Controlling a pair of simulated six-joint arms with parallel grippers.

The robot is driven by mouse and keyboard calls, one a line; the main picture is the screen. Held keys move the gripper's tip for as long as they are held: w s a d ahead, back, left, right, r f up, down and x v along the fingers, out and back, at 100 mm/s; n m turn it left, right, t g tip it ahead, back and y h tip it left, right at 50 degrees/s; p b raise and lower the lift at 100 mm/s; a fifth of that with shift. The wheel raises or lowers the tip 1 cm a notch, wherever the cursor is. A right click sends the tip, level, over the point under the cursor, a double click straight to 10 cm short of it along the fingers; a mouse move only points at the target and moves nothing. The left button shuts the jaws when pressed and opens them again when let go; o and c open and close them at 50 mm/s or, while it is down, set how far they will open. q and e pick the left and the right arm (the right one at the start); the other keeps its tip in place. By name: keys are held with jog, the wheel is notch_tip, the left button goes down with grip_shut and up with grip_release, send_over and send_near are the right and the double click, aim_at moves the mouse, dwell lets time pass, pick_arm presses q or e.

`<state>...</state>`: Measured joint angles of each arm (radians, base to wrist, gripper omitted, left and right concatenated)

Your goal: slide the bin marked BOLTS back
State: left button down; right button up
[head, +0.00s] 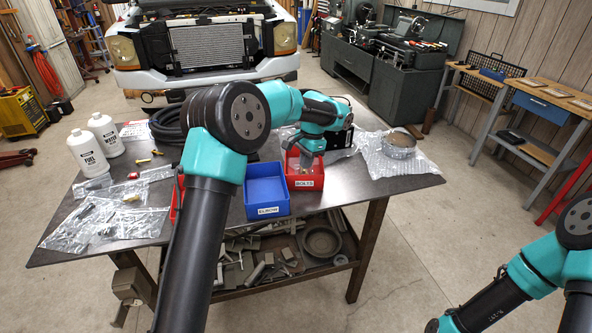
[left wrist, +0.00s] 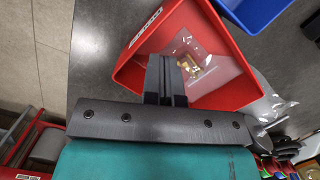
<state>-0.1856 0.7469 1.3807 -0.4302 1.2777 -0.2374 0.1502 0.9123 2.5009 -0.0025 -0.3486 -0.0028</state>
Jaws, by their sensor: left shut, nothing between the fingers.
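The red bin marked BOLTS (head: 305,183) stands near the front edge of the dark table, with its label facing front. In the left wrist view the bin (left wrist: 222,97) shows from above, with a clear bag of brass-coloured pieces (left wrist: 188,64) inside. My left gripper (head: 307,161) is at the bin's open top. Its fingers (left wrist: 165,62) are shut and empty, and overlap the bin's wall and interior in the left wrist view; whether they touch the bin I cannot tell. My right arm shows at the lower right, its gripper out of frame.
The blue bin marked ELBOW (head: 267,191) stands close on the left of the red bin. A bubble-wrapped round part (head: 398,150) lies at the right. White bottles (head: 88,153) and bagged parts (head: 120,220) are at the left. The table's front right is bare.

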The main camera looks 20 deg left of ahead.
pick_arm(q)
jog(key=s, duration=0.1)
jog(key=s+a, duration=0.2)
jog(key=shift+s+a+f, duration=0.15)
jog(key=shift+s+f, duration=0.05)
jog(key=shift+f, duration=0.7)
